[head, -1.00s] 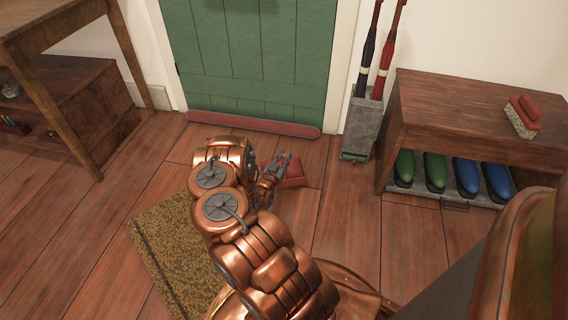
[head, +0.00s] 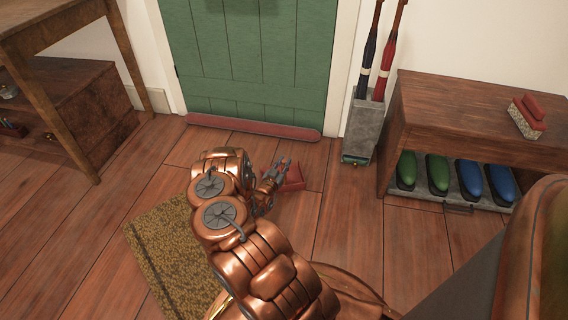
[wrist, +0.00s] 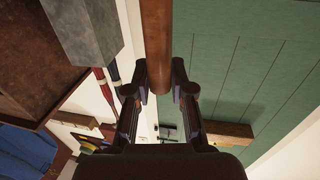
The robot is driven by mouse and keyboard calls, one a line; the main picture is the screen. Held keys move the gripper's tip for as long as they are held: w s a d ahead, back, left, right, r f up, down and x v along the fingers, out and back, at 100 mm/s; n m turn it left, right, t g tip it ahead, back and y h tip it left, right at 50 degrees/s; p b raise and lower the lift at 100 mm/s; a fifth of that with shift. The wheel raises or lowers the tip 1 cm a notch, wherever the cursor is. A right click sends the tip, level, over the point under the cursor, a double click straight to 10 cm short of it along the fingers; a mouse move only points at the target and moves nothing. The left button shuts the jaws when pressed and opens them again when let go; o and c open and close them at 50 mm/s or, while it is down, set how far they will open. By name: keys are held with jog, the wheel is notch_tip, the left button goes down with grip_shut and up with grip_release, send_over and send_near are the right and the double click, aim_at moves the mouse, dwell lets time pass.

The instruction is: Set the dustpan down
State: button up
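In the wrist view a round brown handle (wrist: 158,45) runs down between the two fingers of my gripper (wrist: 160,88). The fingers are close on both sides of it, and I take it for the dustpan's handle. The pan itself is not clear in the wrist view. I cannot tell whether the pan touches the floor.
A yellow-brown mat (head: 165,250) lies left of my arm. A red draught roll (head: 253,126) lies along the door. A grey umbrella stand (head: 361,128) and a bench (head: 470,105) with shoes beneath stand right. A wooden table (head: 55,28) stands left. Floorboards right of the dustpan are clear.

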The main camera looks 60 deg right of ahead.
jog(key=o, duration=0.4)
